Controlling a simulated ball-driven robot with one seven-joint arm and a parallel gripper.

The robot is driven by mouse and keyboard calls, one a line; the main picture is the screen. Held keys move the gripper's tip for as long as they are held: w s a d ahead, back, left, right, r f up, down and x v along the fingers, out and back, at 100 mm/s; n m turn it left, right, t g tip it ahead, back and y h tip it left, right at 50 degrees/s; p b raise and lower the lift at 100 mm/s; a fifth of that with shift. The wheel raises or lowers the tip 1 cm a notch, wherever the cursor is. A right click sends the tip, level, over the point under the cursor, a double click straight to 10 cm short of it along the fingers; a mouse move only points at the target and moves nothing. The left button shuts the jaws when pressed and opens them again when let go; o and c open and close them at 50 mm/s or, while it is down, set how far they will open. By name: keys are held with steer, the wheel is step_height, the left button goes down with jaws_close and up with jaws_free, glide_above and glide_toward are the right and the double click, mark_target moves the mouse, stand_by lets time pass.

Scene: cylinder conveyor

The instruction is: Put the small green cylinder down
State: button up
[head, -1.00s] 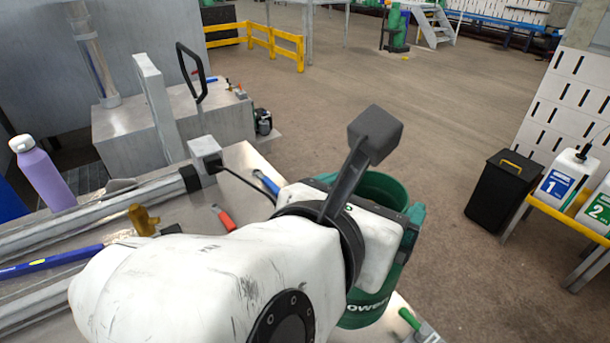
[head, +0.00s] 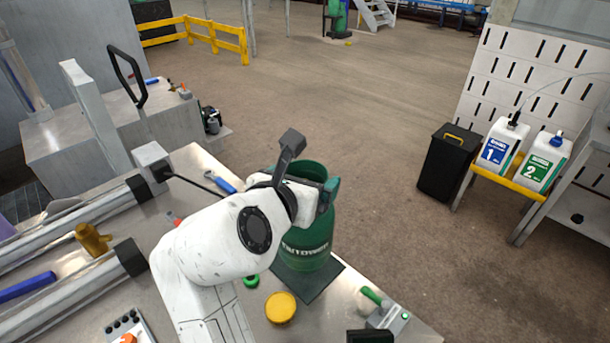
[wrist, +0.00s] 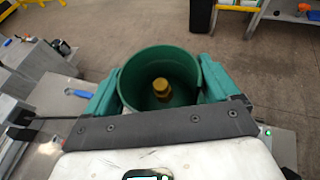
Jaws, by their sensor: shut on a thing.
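The green cylinder (head: 306,245) is upright and open-topped, with pale lettering on its side. It is at the dark square mat (head: 318,283) near the table's edge; I cannot tell whether its base touches the mat. My gripper (head: 322,190) is shut on the cylinder's upper part. In the wrist view, the green fingers of my gripper (wrist: 160,82) press on both sides of the cylinder (wrist: 183,57). A brass-coloured piece (wrist: 161,89) shows inside it. My arm hides part of the cylinder's left side in the head view.
On the table (head: 225,300), a yellow disc (head: 281,307) and a small green knob (head: 251,282) lie before the mat. A green-handled device (head: 388,315) stands to the right. A brass fitting (head: 92,239) and metal rails are at left. Open floor lies beyond the table.

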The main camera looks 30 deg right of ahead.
steer(key=shift+w+d+f, duration=0.1)
steer(key=shift+w+f, duration=0.05)
steer(key=shift+f, duration=0.75)
steer(key=shift+w+f, duration=0.15)
steer(key=shift+f, duration=0.75)
steer(key=o, duration=1.8)
steer(key=shift+f, duration=0.25)
steer(key=shift+r, duration=0.15)
steer(key=b+v, duration=0.1)
steer(key=v, duration=1.1)
steer(key=shift+b, duration=0.35)
steer(key=shift+r, duration=0.1)
steer(key=shift+r+p, duration=2.6)
steer(key=shift+r, duration=3.85)
